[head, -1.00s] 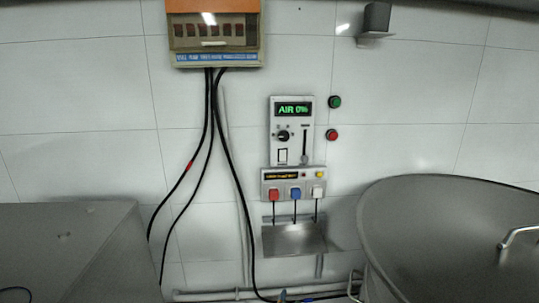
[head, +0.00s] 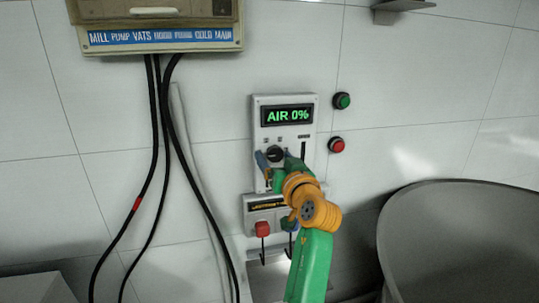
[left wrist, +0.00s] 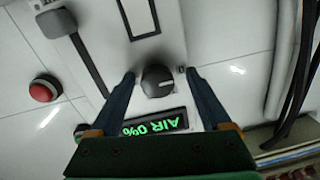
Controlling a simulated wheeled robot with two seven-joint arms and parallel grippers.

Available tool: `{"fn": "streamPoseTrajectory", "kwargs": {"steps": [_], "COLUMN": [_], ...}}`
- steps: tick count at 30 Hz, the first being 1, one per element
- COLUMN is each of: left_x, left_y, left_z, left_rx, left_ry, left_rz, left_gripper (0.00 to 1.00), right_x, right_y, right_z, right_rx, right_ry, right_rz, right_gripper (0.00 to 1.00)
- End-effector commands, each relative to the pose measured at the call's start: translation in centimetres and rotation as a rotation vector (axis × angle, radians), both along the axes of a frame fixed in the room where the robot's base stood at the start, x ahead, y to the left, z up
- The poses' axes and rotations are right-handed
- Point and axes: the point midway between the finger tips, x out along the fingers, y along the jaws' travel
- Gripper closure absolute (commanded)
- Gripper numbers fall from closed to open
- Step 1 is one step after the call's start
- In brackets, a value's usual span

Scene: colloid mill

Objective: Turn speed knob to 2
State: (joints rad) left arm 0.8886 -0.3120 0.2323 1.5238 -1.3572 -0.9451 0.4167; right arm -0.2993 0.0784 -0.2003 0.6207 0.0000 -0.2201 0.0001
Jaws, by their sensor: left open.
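The speed knob (left wrist: 158,82) is a round black dial with a light pointer mark on the white control panel. It also shows in the head view (head: 275,153), partly behind my gripper. The panel's green display (head: 287,115) reads "AIR 0%", and the display shows upside down in the left wrist view (left wrist: 155,122). My left gripper (left wrist: 158,80) is open, with one blue finger on each side of the knob. It also shows in the head view (head: 277,157). I cannot tell whether the fingers touch the knob. My right gripper is not in view.
A green button (head: 342,101) and a red button (head: 336,145) are on the wall right of the panel. A lower box with a red plug (head: 262,229) sits below it. Black cables (head: 155,150) hang at left. A large metal vat (head: 460,240) stands at right.

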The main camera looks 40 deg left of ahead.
Motion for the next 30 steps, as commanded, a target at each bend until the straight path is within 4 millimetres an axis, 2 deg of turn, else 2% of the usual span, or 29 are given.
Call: {"fn": "streamPoseTrajectory", "kwargs": {"steps": [5, 6, 12, 15, 23, 30], "left_x": [0.02, 0.02, 0.03, 0.02, 0.01, -0.01], "left_y": [-0.04, -0.04, -0.04, -0.02, 0.02, 0.05], "left_z": [-0.01, -0.02, -0.02, -0.02, -0.01, 0.09], "left_rx": [0.000, 0.000, 0.000, 0.000, 0.021, 0.112], "left_ry": [0.001, 0.001, 0.001, 0.001, 0.027, 0.131], "left_rz": [-0.001, -0.001, -0.001, -0.001, 0.000, -0.001], "left_gripper": [0.19, 0.24, 0.78, 1.00, 1.00, 1.00], "right_x": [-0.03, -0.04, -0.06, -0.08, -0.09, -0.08], "right_y": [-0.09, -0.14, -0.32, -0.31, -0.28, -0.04], "right_z": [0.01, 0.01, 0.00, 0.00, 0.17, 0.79], "right_rx": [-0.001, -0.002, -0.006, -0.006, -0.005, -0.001], "right_ry": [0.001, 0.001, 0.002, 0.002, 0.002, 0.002], "right_rz": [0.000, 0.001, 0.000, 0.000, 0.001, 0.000], "right_gripper": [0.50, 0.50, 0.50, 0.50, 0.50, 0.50]}}
